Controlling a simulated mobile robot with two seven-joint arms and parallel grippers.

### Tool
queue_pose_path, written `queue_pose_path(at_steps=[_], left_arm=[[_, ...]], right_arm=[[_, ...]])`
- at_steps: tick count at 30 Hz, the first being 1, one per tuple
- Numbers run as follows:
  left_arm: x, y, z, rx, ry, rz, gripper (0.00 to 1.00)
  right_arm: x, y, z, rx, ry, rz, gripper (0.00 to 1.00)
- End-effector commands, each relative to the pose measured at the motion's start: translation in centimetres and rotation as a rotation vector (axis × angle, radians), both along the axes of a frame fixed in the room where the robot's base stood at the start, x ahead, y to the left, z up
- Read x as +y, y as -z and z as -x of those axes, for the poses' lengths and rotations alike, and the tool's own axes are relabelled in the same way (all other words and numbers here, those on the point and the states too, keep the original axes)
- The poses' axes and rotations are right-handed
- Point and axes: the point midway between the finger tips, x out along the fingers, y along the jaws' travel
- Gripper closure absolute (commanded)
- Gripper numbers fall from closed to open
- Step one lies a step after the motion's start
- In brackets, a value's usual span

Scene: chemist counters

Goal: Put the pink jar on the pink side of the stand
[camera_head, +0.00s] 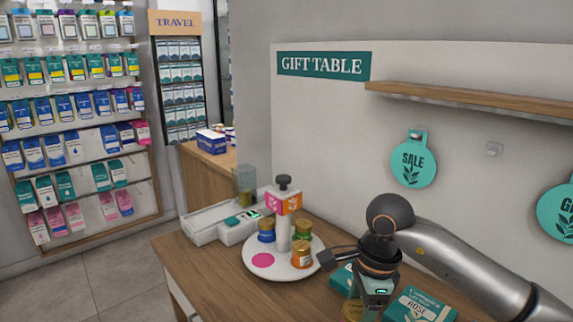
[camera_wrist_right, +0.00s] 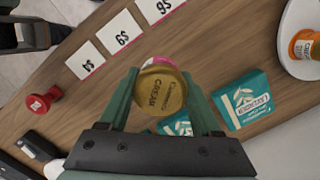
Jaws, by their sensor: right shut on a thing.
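The pink jar (camera_wrist_right: 162,92) has a gold lid marked CREAM, and a strip of pink shows at its rim. My right gripper (camera_wrist_right: 165,100) is shut on it, with a green finger on each side. I cannot tell how high it is off the table. In the head view my right gripper (camera_head: 376,290) is over the wooden table, right of the stand. The stand is a white round plate (camera_head: 285,272) with a post and a pink and orange sign (camera_head: 283,202). A bare pink disc (camera_head: 263,260) marks its left part. My left gripper is not seen.
The stand holds a blue jar (camera_head: 266,230), a green jar (camera_head: 303,231) and an orange jar (camera_head: 301,255). Teal boxes (camera_head: 420,304) lie near my right gripper. Price cards (camera_wrist_right: 122,28) and a red object (camera_wrist_right: 41,103) lie on the table.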

Motion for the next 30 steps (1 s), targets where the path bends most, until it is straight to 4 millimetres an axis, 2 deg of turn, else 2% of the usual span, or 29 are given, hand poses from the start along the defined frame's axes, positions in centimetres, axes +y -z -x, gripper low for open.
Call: queue_pose_path(at_steps=[21, 25, 30], left_arm=[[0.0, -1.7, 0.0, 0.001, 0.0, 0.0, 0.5], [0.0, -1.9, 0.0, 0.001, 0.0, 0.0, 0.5], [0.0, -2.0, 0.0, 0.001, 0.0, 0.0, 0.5]], right_arm=[[-6.2, 1.2, 7.4, 0.002, -1.241, 0.001, 0.93], [-6.9, 1.4, 8.5, 0.0, -1.4, 0.002, 0.93], [-7.4, 1.5, 9.2, -0.001, -1.512, 0.0, 0.93]])
